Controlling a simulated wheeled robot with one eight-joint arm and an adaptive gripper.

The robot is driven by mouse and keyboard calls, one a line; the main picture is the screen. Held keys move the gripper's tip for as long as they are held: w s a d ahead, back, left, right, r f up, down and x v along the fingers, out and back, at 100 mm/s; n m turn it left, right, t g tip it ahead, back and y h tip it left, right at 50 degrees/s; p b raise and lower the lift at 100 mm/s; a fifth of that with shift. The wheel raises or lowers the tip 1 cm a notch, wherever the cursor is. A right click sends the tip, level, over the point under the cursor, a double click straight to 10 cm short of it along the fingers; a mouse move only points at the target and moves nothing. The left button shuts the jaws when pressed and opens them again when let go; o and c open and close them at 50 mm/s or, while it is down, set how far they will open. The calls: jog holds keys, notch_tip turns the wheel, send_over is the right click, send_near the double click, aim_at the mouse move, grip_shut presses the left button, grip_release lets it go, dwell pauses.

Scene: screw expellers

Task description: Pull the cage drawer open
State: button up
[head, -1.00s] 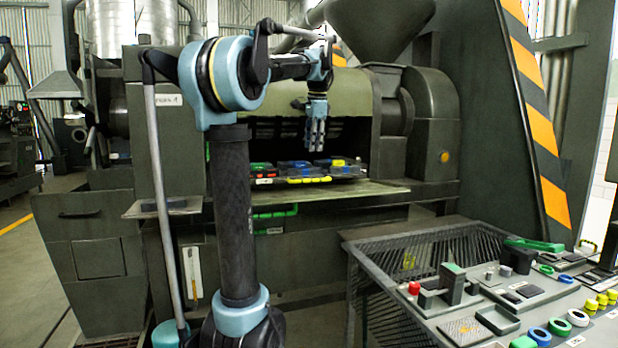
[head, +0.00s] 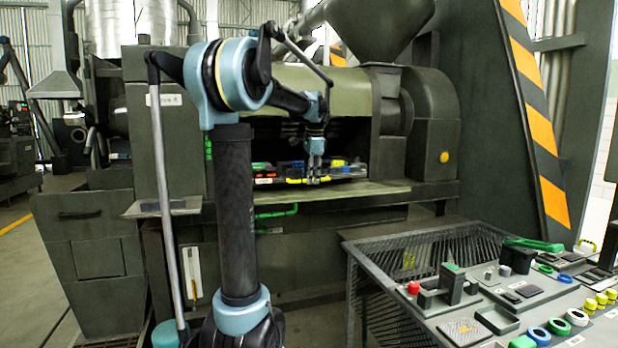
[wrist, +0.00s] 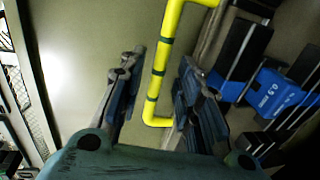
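The cage drawer (head: 345,174) is a dark tray with red, blue, green and yellow parts, sitting in the dark opening of the expeller. A yellow bar handle (head: 291,180) runs along its front edge. My gripper (head: 314,181) points down at this handle and hides part of it. In the wrist view the yellow handle (wrist: 163,65), with dark green bands, passes between the two fingers of my gripper (wrist: 161,62). The fingers are apart, with a gap on both sides of the bar. Blue parts and dark bars of the drawer (wrist: 270,90) lie to the right.
A pale green ledge (head: 370,191) runs below the drawer front. A green pipe (head: 277,212) is under the ledge. A funnel hopper (head: 375,25) stands above the machine.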

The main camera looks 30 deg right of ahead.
grip_shut()
jog(key=shift+s, duration=0.1)
jog(key=s, duration=0.2)
jog(key=s+a, duration=0.1)
jog(key=s, duration=0.2)
jog(key=s+a, duration=0.1)
jog(key=s, duration=0.2)
jog(key=shift+s, duration=0.25)
grip_release()
jog(key=shift+a, duration=0.1)
